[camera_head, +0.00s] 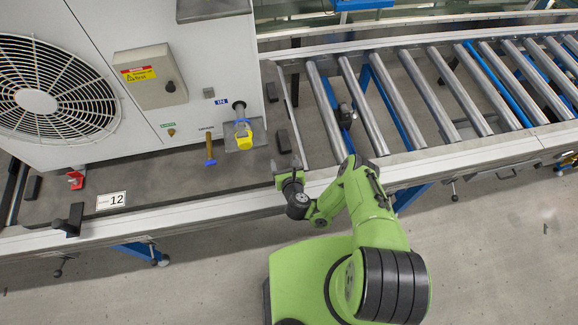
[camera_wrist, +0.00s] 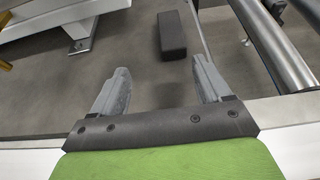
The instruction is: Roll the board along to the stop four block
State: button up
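The dark grey board (camera_head: 165,185) lies on the roller conveyor and carries a large white unit (camera_head: 215,60) with a fan. A small black block (camera_head: 283,140) sits on the board near its right edge. The black block also shows in the wrist view (camera_wrist: 172,35), beyond and between my fingertips. My gripper (camera_head: 287,165) is low over the conveyor's front rail at the board's right end. In the wrist view my gripper (camera_wrist: 160,82) has its fingers wide apart with nothing between them. I cannot tell which thing is the stop four block.
Bare rollers (camera_head: 430,100) run to the right of the board. A second black block (camera_head: 272,92) is farther back. Grey floor (camera_head: 490,250) is open in front.

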jog(key=shift+s+r+p, duration=0.35)
jog(key=shift+r+p, duration=0.4)
jog(key=shift+r, duration=0.05)
jog(key=p+v, duration=0.4)
jog(key=v, duration=0.1)
jog(key=shift+s+d+f+p, duration=0.15)
jog(key=shift+s+d+p, duration=0.05)
jog(key=shift+p, duration=0.2)
jog(key=shift+f, duration=0.1)
